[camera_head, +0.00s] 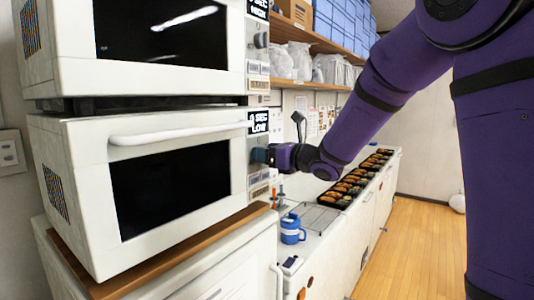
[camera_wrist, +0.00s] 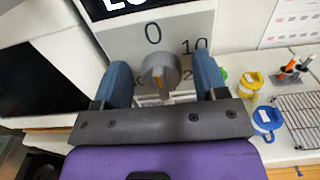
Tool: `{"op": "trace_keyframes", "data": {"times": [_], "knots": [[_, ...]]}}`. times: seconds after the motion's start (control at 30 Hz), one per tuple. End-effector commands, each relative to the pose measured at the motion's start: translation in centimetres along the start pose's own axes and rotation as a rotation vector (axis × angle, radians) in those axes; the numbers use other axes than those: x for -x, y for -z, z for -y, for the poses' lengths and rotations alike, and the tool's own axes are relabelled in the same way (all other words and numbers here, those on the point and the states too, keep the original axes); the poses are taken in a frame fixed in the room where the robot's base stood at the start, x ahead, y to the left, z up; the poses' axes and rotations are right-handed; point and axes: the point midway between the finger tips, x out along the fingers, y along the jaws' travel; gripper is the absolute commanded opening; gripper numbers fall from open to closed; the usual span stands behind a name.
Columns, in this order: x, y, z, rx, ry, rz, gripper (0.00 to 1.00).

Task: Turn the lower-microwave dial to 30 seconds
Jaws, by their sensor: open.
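The lower microwave (camera_head: 80,150) is white with a dark window and a long white handle. Its display (camera_head: 258,122) reads "0 SEC LOW". In the wrist view its grey dial (camera_wrist: 160,70) has an orange mark, with "0" above it, "10" to its upper right and another number partly hidden below. I cannot tell which number the mark points to. My gripper (camera_wrist: 162,82) is open, with one blue finger on each side of the dial and visible gaps between. In the head view my gripper (camera_head: 262,156) is at the control panel and hides the dial.
The upper microwave (camera_head: 60,45) stands directly above. Right of the panel, the counter holds a blue mug (camera_head: 292,229), a wire rack (camera_head: 318,217) and a row of bento trays (camera_head: 346,200). In the wrist view a yellow mug (camera_wrist: 243,84) also shows.

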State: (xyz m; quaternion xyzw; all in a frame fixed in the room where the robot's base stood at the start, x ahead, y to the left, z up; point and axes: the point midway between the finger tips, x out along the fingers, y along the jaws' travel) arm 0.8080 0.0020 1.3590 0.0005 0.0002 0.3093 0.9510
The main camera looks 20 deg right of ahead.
Motion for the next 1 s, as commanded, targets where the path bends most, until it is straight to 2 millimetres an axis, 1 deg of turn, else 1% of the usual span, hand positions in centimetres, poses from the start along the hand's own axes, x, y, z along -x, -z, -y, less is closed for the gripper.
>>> {"op": "trace_keyframes", "data": {"times": [0.07, 0.17, 0.2, 0.27, 0.3, 0.47, 0.67, 0.87, 1.0], "knots": [[0.02, 0.01, 0.0, 0.0, 0.0, 0.0, 0.66], [0.03, 0.01, 0.01, 0.0, 0.0, 0.0, 0.45], [0.03, 0.01, 0.01, 0.0, 0.0, 0.0, 0.36], [0.04, 0.01, 0.01, 0.0, 0.0, 0.0, 0.22], [0.04, 0.01, 0.01, 0.0, 0.0, 0.0, 0.2], [0.05, 0.02, 0.02, -0.006, 0.0, -0.001, 0.2], [0.06, 0.02, 0.12, -0.059, 0.001, 0.0, 0.2], [0.04, 0.02, 0.24, -0.183, 0.002, 0.0, 0.2], [0.05, 0.04, 0.37, -0.306, 0.002, 0.0, 0.2]]}}
